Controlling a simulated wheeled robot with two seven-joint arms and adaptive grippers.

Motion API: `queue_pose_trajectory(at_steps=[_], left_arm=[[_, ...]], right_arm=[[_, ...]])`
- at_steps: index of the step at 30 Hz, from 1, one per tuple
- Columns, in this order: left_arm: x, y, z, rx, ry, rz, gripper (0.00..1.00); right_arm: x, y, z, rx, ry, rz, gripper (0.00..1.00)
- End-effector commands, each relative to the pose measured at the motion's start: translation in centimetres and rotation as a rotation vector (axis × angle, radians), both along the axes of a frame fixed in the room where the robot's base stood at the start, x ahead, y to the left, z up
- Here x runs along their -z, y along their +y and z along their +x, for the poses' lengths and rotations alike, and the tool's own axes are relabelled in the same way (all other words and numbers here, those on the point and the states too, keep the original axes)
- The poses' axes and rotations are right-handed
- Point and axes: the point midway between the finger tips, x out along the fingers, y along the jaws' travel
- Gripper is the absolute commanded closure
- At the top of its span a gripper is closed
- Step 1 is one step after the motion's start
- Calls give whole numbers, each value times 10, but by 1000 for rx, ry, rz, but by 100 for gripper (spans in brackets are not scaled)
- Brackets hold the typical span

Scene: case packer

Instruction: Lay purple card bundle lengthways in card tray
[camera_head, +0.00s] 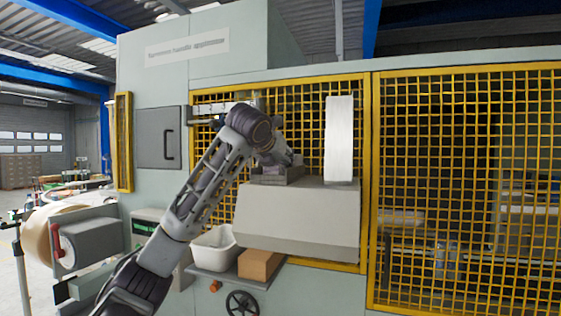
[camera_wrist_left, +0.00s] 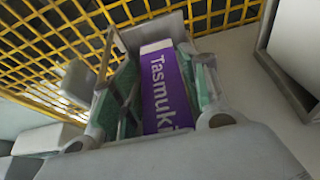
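The purple card bundle (camera_wrist_left: 165,90) shows in the wrist view, with white lettering on its purple face and a white far end. It lies between the two fingers of my left gripper (camera_wrist_left: 165,85), which look closed against its sides. A grey tray (camera_wrist_left: 128,38) shows around the far end of the bundle; whether the bundle rests on its floor is hidden. In the head view my left gripper (camera_head: 284,160) is low over the grey tray (camera_head: 268,180) on top of the pale housing, and the bundle cannot be made out. My right gripper is not in view.
A tall white stack (camera_head: 339,140) stands on the housing (camera_head: 295,222) right of the tray. Yellow mesh guards (camera_head: 460,180) are behind and to the right. A white bin (camera_head: 214,250) and a brown box (camera_head: 259,265) sit on a shelf below.

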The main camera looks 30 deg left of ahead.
Motion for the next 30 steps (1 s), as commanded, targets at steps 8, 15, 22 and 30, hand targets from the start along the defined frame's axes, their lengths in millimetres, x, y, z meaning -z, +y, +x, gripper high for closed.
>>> queue_pose_trajectory(at_steps=[8, 15, 22, 30], left_arm=[[0, 0, 0, 0, 0, 0, 51], [-6, 0, 0, 0, -1, -1, 51], [-18, -3, -13, 0, -4, 0, 51], [-33, -11, -49, 0, -4, 1, 51]], right_arm=[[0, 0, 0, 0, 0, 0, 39], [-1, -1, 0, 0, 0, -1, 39], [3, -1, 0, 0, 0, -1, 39], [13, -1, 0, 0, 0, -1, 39]])
